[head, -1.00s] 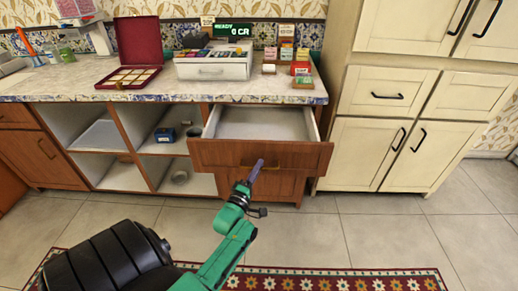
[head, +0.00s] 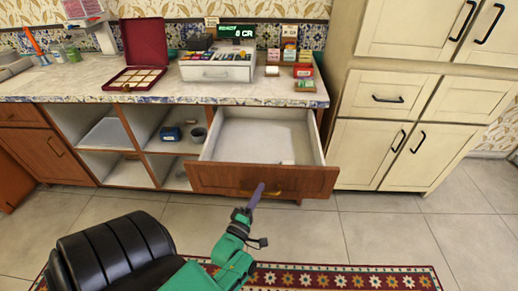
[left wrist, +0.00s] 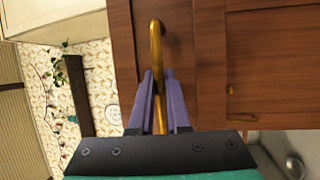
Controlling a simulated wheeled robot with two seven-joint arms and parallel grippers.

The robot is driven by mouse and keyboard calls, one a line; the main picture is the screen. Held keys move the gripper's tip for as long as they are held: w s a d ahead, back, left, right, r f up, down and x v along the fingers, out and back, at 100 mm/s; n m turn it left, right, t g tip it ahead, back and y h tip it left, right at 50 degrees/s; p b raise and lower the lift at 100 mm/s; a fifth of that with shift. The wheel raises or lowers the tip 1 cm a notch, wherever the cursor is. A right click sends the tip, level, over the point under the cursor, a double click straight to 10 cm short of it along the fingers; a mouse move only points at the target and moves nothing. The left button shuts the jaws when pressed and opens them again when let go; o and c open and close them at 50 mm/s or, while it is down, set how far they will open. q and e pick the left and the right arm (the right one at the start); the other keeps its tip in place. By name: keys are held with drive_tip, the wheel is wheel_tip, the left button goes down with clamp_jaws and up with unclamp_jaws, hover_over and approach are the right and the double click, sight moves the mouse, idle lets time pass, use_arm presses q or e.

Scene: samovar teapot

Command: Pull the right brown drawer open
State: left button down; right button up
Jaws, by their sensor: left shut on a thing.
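The right brown drawer (head: 225,180) is pulled well out from under the counter in the head view. Its light inside (head: 262,140) shows, with a small white thing near the front right. My left gripper (head: 259,187) is at the drawer front, shut on its brass handle (head: 278,192). In the left wrist view, the purple fingers (left wrist: 160,100) are on both sides of the brass handle (left wrist: 156,45), against the brown wood. My right gripper is not in view.
A counter (head: 60,85) with a cash register (head: 217,68) and an open red box (head: 140,50) stands above. Open shelves (head: 105,135) are left of the drawer, cream cabinets (head: 375,150) to the right. A black chair (head: 110,255) stands in front at the left. Tiled floor lies clear at right.

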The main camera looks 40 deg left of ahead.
use_arm(q)
drive_tip(key=c, duration=0.9)
unclamp_jaws()
drive_tip(key=b+v, duration=0.1)
drive_tip(key=v, duration=1.3)
drive_tip(key=shift+s+d, duration=0.1)
drive_tip(key=shift+s, duration=0.2)
